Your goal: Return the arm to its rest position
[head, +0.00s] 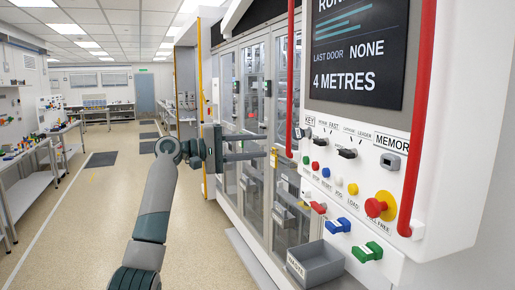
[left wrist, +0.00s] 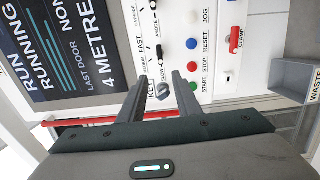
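My left arm (head: 155,205) rises from the bottom left of the head view, in front of the machine. Its gripper (head: 266,145) points right, towards the control panel (head: 330,160), and looks apart from it. In the left wrist view the gripper's two fingers (left wrist: 160,82) stand apart with nothing between them. The panel with its key switch (left wrist: 163,90) and buttons lies beyond them. My right gripper is in neither view.
The display (head: 355,50) reads 4 METRES. Red rails (head: 419,110) flank the panel. A red mushroom button (head: 376,207), coloured handles and a grey waste bin (head: 315,263) stick out below. Glass doors (head: 254,90) stand behind the gripper. The aisle floor (head: 80,220) is clear at left.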

